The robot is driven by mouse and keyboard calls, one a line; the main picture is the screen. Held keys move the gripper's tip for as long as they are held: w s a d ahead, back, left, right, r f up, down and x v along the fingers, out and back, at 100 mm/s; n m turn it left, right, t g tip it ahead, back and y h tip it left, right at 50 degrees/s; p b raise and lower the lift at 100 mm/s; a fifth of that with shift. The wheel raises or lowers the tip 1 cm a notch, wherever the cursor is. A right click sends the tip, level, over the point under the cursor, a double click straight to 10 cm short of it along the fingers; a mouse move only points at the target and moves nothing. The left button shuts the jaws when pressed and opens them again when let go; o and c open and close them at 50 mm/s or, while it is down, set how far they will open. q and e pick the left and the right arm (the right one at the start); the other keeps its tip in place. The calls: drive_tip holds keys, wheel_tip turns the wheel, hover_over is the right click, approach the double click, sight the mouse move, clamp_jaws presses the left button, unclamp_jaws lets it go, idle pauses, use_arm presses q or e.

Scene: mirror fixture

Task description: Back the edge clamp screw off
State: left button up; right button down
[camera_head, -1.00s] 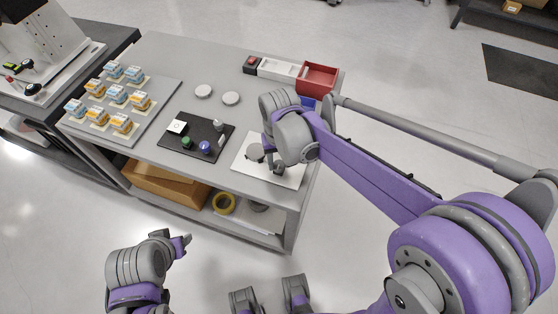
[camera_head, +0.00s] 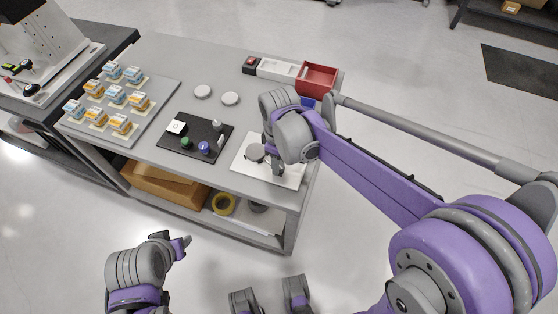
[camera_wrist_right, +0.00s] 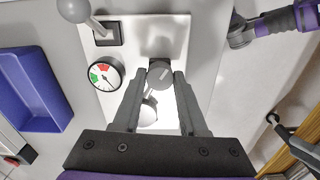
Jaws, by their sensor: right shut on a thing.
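The white fixture plate (camera_head: 244,165) lies at the table's near right corner. A round grey disc, likely the mirror (camera_head: 254,153), stands on it; in the right wrist view its pale rounded part (camera_wrist_right: 148,112) is partly hidden between my fingers. A dark grey round knob, which appears to be the clamp screw (camera_wrist_right: 160,74), is at the plate's edge. My right gripper (camera_wrist_right: 158,78) is shut on this knob, one finger each side; it also shows over the plate in the head view (camera_head: 277,171). My left gripper (camera_head: 184,245) hangs off the table; its finger gap is unclear.
A red-green dial gauge (camera_wrist_right: 105,74) and a ball-topped lever (camera_wrist_right: 74,9) stand beside the knob. A blue bin (camera_wrist_right: 38,92) is at left. A black mat (camera_head: 180,146) with small parts, two pale discs and a red bin (camera_head: 318,78) share the table (camera_head: 165,65).

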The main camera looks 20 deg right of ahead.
drive_tip(key=shift+n, duration=1.2)
drive_tip(key=shift+c, duration=2.2)
unclamp_jaws()
drive_tip(key=shift+r, duration=0.1)
wheel_tip(320, 180, up, 11)
drive_tip(key=p, duration=0.1)
drive_tip(key=shift+f, duration=0.2)
